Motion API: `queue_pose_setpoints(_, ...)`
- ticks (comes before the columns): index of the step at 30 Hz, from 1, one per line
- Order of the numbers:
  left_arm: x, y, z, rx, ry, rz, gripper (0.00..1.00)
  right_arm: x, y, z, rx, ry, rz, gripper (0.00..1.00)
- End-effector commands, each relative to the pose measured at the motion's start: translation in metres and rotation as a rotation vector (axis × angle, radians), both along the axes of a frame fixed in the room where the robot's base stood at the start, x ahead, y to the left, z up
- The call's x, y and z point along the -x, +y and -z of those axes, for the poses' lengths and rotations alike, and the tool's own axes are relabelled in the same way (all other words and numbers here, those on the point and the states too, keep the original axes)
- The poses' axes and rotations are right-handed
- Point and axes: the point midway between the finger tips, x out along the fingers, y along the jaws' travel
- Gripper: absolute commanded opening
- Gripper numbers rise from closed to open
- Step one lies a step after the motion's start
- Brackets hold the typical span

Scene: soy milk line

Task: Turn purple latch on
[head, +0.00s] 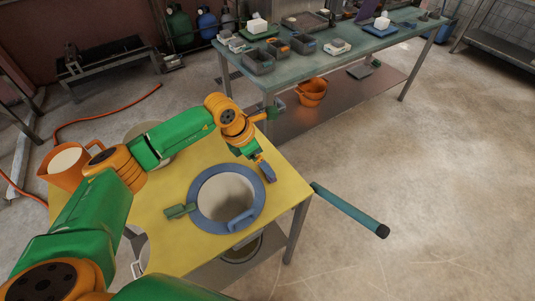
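A round pot (228,193) with a wide blue rim sits in the yellow table. A small blue-purple piece (267,172), which looks like the purple latch, stands at the upper right of the rim. My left gripper (258,158) reaches over from the left and points down right beside this piece. Whether it touches it, and whether its fingers are open or shut, I cannot tell. A blue handle (242,221) stands on the rim's lower right, and a green lever (180,211) sticks out on its left. My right gripper is not in view.
The yellow table (291,197) has a teal bar (345,208) with a dark end jutting out right. An orange jug (65,163) stands at its left. Behind is a teal workbench (345,45) with grey bins. The floor at right is clear.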

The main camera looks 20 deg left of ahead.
Motion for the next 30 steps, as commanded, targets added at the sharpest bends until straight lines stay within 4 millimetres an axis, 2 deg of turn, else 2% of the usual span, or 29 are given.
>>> queue_pose_setpoints(6, -0.009, -0.011, 0.033, 0.003, 0.002, 0.000, 0.93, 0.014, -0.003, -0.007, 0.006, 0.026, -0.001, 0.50)
queue_pose_setpoints(14, -0.011, -0.013, 0.038, 0.003, -0.002, 0.001, 0.93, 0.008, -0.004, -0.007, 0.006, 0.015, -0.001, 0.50)
queue_pose_setpoints(15, -0.011, -0.013, 0.038, 0.004, -0.002, 0.002, 0.89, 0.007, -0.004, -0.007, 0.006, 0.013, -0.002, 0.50)
queue_pose_setpoints(17, -0.011, -0.013, 0.038, 0.004, -0.002, 0.002, 0.73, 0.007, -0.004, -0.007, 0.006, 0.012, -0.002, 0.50)
queue_pose_setpoints(24, -0.011, -0.013, 0.038, 0.005, -0.002, 0.001, 0.08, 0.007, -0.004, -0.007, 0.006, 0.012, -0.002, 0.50)
queue_pose_setpoints(30, -0.011, -0.013, 0.037, 0.005, -0.002, -0.012, 0.07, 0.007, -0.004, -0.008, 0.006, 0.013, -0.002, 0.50)
